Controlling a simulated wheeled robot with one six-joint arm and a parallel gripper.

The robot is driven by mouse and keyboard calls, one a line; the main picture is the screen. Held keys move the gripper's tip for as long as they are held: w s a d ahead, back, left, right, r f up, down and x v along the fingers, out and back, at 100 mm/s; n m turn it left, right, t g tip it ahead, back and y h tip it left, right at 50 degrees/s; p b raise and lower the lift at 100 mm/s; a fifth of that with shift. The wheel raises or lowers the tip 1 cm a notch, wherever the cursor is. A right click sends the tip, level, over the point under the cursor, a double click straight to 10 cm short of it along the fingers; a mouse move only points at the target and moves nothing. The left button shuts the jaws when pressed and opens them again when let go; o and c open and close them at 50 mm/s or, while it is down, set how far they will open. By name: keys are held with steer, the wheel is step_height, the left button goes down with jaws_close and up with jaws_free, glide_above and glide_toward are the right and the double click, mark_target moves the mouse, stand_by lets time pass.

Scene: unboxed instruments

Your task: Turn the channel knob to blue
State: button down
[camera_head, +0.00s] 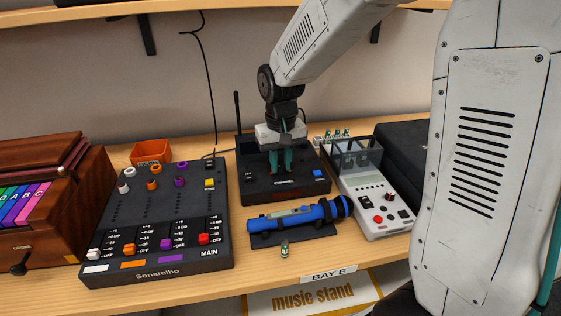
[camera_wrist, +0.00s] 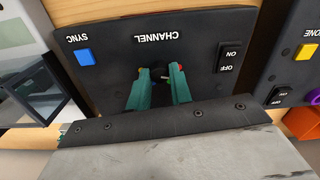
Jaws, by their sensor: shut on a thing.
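The black receiver box (camera_head: 262,191) with the CHANNEL label stands mid-shelf in the head view; its top panel (camera_wrist: 110,57) fills the upper wrist view. My gripper (camera_head: 281,172) points down over it, its teal fingers around the small black channel knob (camera_wrist: 159,72). In the wrist view my gripper (camera_wrist: 160,76) is shut on the knob from both sides. A red mark (camera_wrist: 181,67) shows beside one fingertip. The fingers hide most of the knob and its other colour marks, so I cannot tell where it points. The knob is hidden in the head view.
The box carries a blue SYNC button (camera_wrist: 84,57) and an ON/OFF switch (camera_wrist: 229,57). A mixer (camera_head: 150,220) stands left, a white instrument (camera_head: 375,195) right, and a blue microphone-like tool (camera_head: 295,216) in front. A thin antenna (camera_head: 238,115) rises at the box's back left.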

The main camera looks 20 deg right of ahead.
mark_target(281, 166)
steer(key=m, duration=0.5)
steer(key=shift+m, duration=0.3)
steer(key=m, duration=1)
steer(key=shift+m, duration=2.5)
steer(key=c, duration=1.3)
jaws_free()
steer(key=shift+o, duration=0.2)
steer(key=shift+r, duration=0.1)
step_height(281, 166, up, 8)
steer(key=shift+f, duration=0.15)
